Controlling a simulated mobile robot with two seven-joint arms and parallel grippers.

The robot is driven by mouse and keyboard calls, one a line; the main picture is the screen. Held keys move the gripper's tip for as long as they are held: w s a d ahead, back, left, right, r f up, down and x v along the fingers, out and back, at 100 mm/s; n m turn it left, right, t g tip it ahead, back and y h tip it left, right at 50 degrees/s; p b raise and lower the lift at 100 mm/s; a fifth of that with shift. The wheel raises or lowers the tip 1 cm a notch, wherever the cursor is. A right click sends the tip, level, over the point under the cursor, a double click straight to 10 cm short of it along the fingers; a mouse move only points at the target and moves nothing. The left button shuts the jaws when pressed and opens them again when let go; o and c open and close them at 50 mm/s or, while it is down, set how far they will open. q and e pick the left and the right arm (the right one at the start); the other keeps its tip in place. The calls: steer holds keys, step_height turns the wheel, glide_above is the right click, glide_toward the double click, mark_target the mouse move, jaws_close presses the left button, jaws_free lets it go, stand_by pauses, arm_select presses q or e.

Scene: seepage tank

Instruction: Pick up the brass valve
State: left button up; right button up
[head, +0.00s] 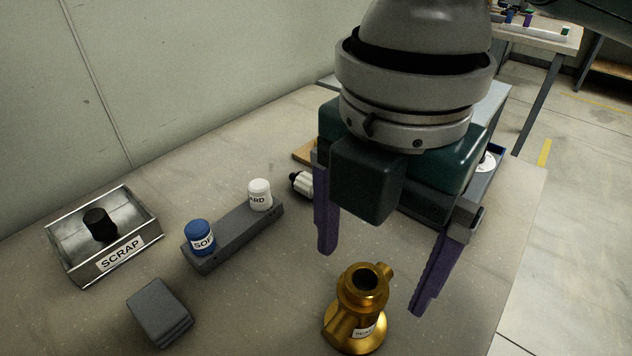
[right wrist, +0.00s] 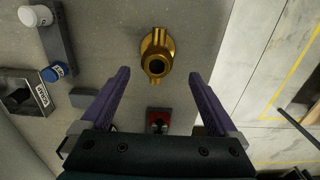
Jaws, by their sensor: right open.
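The brass valve (head: 360,310) stands upright on the table near the front in the head view, with a small white label on its side. In the right wrist view the brass valve (right wrist: 157,55) lies ahead of the fingertips, roughly midway between their lines. My right gripper (head: 375,278) is open and empty, its purple fingers above and behind the valve, apart from it. In the right wrist view my right gripper (right wrist: 158,73) shows both fingers spread wide. My left gripper is not in view.
A metal SCRAP tray (head: 146,262) holding a black piece stands at the left. A grey rack (head: 238,239) carries a blue-capped and a white-capped jar. A grey block (head: 159,313) lies at the front left. A white-and-black part (head: 302,183) lies behind the gripper.

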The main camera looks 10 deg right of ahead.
mark_target(364, 286)
steer(key=f, duration=0.5)
steer(key=f+b, duration=0.1)
steer(key=f, duration=0.1)
steer(key=shift+w+f, duration=0.3)
steer(key=shift+f, duration=0.1)
jaws_close()
stand_by(0.3)
